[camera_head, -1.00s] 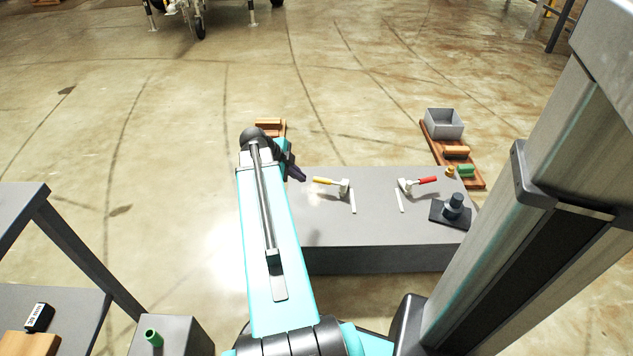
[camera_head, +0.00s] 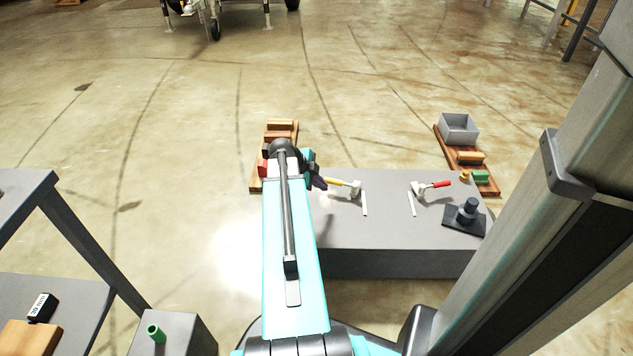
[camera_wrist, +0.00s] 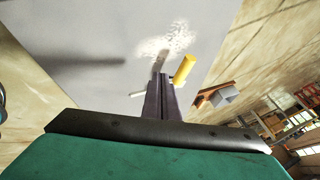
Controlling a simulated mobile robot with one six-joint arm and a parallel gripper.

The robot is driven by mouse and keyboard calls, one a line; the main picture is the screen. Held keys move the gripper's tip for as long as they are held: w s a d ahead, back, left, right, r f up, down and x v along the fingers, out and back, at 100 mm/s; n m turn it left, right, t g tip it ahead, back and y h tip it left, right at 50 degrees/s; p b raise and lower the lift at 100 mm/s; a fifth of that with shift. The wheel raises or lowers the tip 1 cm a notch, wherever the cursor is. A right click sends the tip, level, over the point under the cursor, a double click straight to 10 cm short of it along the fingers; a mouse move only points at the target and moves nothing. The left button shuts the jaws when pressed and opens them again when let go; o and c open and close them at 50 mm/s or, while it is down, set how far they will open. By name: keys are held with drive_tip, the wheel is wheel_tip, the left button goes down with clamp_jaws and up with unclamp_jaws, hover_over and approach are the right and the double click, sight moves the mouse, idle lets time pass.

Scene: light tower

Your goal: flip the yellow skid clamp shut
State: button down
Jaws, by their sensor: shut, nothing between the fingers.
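The yellow skid clamp (camera_head: 354,188) stands on the grey skid top (camera_head: 390,235), its yellow handle (camera_head: 338,183) pointing left and lying low. A pale bar (camera_head: 364,204) lies beside its base. My gripper (camera_head: 322,184) is shut and empty, with its tip by the left end of the yellow handle. In the wrist view the closed fingers (camera_wrist: 158,85) sit just left of the yellow handle (camera_wrist: 184,68). I cannot tell whether they touch it. The clamp's base is mostly hidden behind my fingers in the wrist view.
A red-handled clamp (camera_head: 420,190) stands to the right on the same top, near a dark fixture (camera_head: 467,212). A wooden board with a grey bin (camera_head: 459,128) lies behind right. Another board (camera_head: 283,128) is behind my arm. The skid top's front is clear.

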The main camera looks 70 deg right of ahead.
sight(341, 183)
drive_tip(key=shift+s+d+f+b, duration=0.15)
drive_tip(key=shift+d+f+b, duration=0.4)
drive_tip(key=shift+d+f, duration=0.6)
drive_tip(key=shift+d+b, duration=0.5)
drive_tip(key=shift+d, duration=0.75)
